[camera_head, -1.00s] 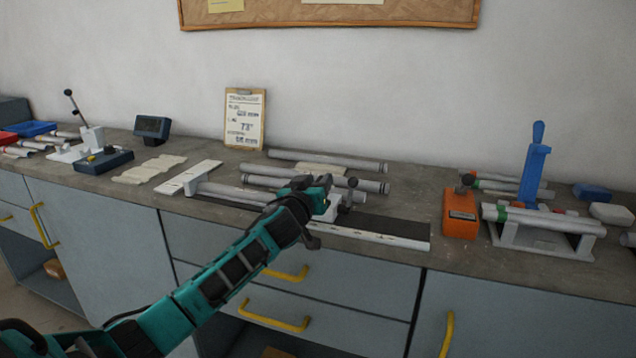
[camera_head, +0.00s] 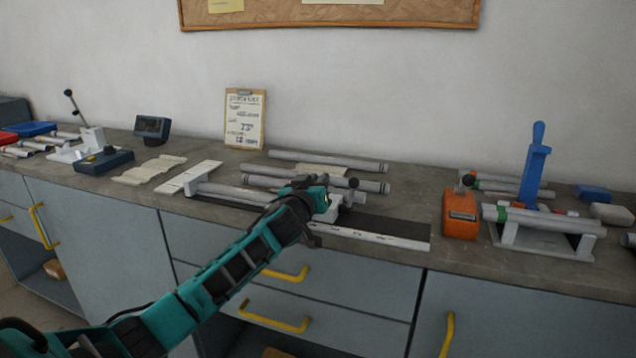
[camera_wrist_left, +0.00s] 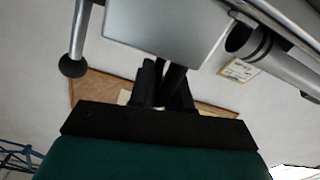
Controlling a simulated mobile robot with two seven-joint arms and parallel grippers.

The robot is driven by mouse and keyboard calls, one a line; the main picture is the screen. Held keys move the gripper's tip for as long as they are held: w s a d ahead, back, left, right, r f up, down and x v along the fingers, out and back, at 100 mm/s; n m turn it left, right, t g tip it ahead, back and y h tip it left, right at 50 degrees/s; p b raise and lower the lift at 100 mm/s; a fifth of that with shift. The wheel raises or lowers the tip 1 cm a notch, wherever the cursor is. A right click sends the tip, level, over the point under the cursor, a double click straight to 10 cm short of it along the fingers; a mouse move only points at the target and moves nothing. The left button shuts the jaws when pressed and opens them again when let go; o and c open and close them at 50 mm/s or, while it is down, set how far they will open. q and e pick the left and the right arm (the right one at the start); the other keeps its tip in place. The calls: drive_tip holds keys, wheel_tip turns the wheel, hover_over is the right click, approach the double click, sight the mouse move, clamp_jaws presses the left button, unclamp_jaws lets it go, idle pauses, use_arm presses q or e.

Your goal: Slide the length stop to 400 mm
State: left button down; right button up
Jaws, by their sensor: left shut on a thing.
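The length stop (camera_head: 334,207) is a light grey block on the jig's rail, with a black-knobbed lever (camera_head: 353,184) standing up from it. My left gripper (camera_head: 322,203) is shut on the stop, right of the middle of the jig. In the left wrist view, the stop's smooth grey underside or face (camera_wrist_left: 165,30) fills the top, with the dark fingers (camera_wrist_left: 165,82) against it. The lever's black ball (camera_wrist_left: 72,66) hangs at the left there. A pale scale strip (camera_head: 385,239) runs along the jig's front; its marks are too small to read. My right gripper is out of view.
Grey tubes (camera_head: 328,160) lie behind the jig. An orange device (camera_head: 460,214) and a tube stand with a blue upright (camera_head: 535,170) are to the right. A clipboard (camera_head: 245,118) leans on the wall. The dark jig bed right of the stop is clear.

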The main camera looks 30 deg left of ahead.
use_arm(q)
drive_tip(key=shift+d, duration=0.1)
drive_tip(key=d, duration=0.2)
drive_tip(key=w+d+b, duration=0.1)
drive_tip(key=d, duration=0.3)
drive_tip(key=shift+w+d, duration=0.35)
drive_tip(key=shift+d, duration=0.05)
drive_tip(key=c, duration=1.2)
unclamp_jaws()
drive_tip(key=shift+o, duration=0.2)
drive_tip(key=shift+s, duration=0.1)
drive_tip(key=v, duration=1.2)
drive_tip(key=shift+s, duration=0.4)
